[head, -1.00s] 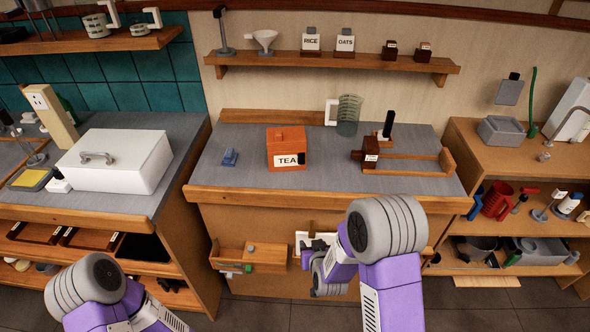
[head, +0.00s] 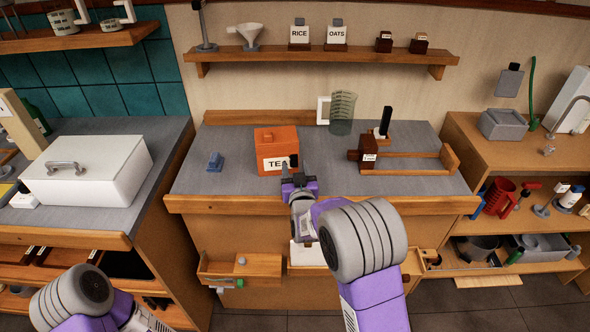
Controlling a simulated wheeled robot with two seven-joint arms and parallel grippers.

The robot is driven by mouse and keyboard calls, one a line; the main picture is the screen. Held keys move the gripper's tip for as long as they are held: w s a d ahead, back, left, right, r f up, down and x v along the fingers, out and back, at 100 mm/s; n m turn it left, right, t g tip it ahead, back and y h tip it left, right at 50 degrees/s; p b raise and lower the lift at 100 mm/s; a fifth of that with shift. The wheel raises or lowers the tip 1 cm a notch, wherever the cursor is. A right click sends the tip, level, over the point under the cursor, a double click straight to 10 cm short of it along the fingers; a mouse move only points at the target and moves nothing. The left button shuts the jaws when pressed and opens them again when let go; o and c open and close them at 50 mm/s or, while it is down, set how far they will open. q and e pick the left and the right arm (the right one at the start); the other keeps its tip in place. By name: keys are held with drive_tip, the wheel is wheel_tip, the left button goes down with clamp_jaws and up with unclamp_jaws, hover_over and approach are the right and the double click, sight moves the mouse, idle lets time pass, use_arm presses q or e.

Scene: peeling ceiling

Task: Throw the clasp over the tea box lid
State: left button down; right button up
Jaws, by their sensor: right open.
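The orange tea box (head: 277,137) stands on the grey counter, its lid down, with a white TEA label on its front. A small dark clasp (head: 293,160) shows at the right part of the front, partly hidden by my right gripper. Whether it is over the lid edge, I cannot tell. My right gripper (head: 291,171) is open just in front of the box's lower right front, close to the clasp; I cannot tell whether it touches. My left arm is at the lower left, its gripper out of sight.
A small blue object (head: 215,162) lies left of the box. A green-tinted glass jug (head: 342,112) and a wooden slide device (head: 410,162) stand to the right. A shelf (head: 330,58) hangs above. Counter between them is clear.

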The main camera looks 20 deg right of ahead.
sight(294, 157)
drive_tip(key=shift+w, duration=0.25)
clamp_jaws()
drive_tip(key=shift+r+p, duration=0.2)
drive_tip(key=shift+p, duration=0.35)
drive_tip(key=r+g+p, duration=0.1)
drive_tip(key=p, duration=0.2)
drive_tip(key=r+g+p, duration=0.1)
drive_tip(key=g+p, duration=0.1)
drive_tip(key=p, duration=0.2)
drive_tip(key=r+g+p, duration=0.1)
drive_tip(key=p, duration=0.3)
drive_tip(key=shift+w+d+g+y, duration=0.1)
drive_tip(key=shift+w+g+y, duration=0.2)
drive_tip(key=shift+w+g, duration=0.1)
drive_tip(key=g+p, duration=0.2)
drive_tip(key=p, duration=0.2)
drive_tip(key=w+r+g+p, duration=0.1)
drive_tip(key=p, duration=0.4)
drive_tip(key=w+g+p, duration=0.1)
drive_tip(key=g+p, duration=0.1)
drive_tip(key=p, duration=0.2)
drive_tip(key=shift+d+r+g+y+p, duration=0.1)
drive_tip(key=shift+r+g+y+p, duration=0.2)
drive_tip(key=shift+r, duration=0.05)
drive_tip(key=shift+w+d+g+p, duration=0.1)
drive_tip(key=shift+w+g+p, duration=0.3)
drive_tip(key=shift+g+p, duration=0.6)
